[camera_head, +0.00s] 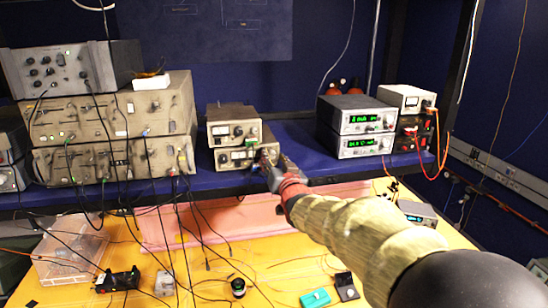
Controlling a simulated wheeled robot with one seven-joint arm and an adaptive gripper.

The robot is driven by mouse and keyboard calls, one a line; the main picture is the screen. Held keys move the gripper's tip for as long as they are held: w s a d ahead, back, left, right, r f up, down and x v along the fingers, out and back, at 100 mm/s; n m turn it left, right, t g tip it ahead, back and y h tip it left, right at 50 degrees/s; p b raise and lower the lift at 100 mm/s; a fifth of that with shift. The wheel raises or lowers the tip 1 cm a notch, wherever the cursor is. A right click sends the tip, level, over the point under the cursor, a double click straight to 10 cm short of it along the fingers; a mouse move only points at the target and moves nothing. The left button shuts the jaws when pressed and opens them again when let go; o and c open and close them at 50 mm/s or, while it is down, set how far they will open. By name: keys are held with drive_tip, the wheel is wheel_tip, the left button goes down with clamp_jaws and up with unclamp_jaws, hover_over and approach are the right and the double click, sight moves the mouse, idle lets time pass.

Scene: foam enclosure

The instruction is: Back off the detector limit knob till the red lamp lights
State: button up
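Two small beige instruments are stacked at the middle of the blue shelf, an upper one (232,125) and a lower one (237,155). Each has a meter and small controls on its front. I cannot read labels, so I cannot tell which box is the detector or which control is the limit knob. I see no lit red lamp on either front. My gripper (268,164) is at the lower box's right front corner and hides part of its panel. Whether it touches a knob, and whether its fingers are open or shut, is too small to tell.
Large instruments (110,110) with hanging cables stand on the left of the blue shelf (215,181). Green-display units (368,122) and cabled power boxes (408,98) stand right. Below, the yellow table (285,265) holds a clear bin (68,250), loose leads and small parts.

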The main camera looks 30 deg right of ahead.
drive_tip(key=shift+c, duration=1.3)
clamp_jaws()
